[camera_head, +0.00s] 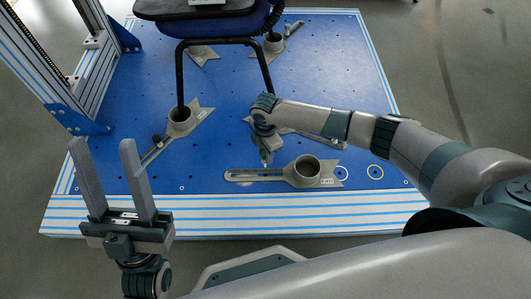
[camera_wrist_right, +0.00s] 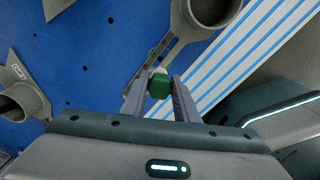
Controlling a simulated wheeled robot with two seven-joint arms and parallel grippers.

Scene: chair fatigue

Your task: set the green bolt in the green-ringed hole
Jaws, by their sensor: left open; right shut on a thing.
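The green bolt (camera_wrist_right: 159,86) is between the fingertips of my right gripper (camera_wrist_right: 159,80), which is shut on it; a pale end shows beyond its green body. In the right wrist view, the bolt appears just short of the slotted arm of a grey bracket (camera_wrist_right: 170,45). A small green patch (camera_wrist_right: 151,53), perhaps part of the green-ringed hole, shows at that slot; the hole itself is not clear. In the head view, my right gripper (camera_head: 265,157) points down above the slotted bracket (camera_head: 325,170), mostly hidden by its wrist. My left gripper (camera_head: 103,145) is open and empty.
The blue platform (camera_head: 350,90) has white stripes along its edges. White-ringed (camera_head: 341,173) and orange-ringed (camera_head: 375,172) holes lie right of the bracket cup. Chair legs (camera_head: 180,75) stand behind, one in another bracket's cup (camera_head: 181,118). A striped frame (camera_head: 85,75) stands left.

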